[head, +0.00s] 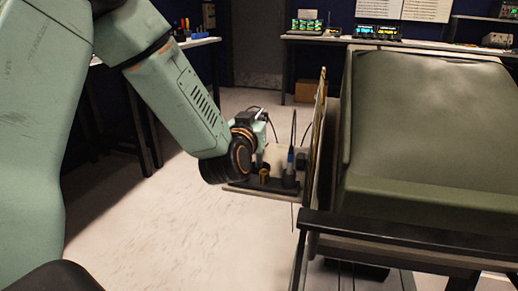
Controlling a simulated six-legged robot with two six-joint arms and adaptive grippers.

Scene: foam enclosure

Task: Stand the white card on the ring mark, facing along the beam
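My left arm comes in from the left and ends in a black wrist with orange rings. Its gripper (262,150) is mostly hidden behind the wrist, over a small dark-edged platform (262,189). I cannot tell whether its fingers are open or shut. A pale, cream patch (284,154) shows just right of the gripper, behind the upright parts; it may be the white card, but I cannot be sure. The ring mark and the beam cannot be made out. My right gripper is not in view.
A brass-coloured cylinder (264,176) and a dark upright post (289,172) stand on the platform. A thin upright panel (316,125), nearly edge-on, borders its right side. A bulky olive-green body (430,130) fills the right. Benches with instruments (376,32) stand behind; floor (160,225) is clear.

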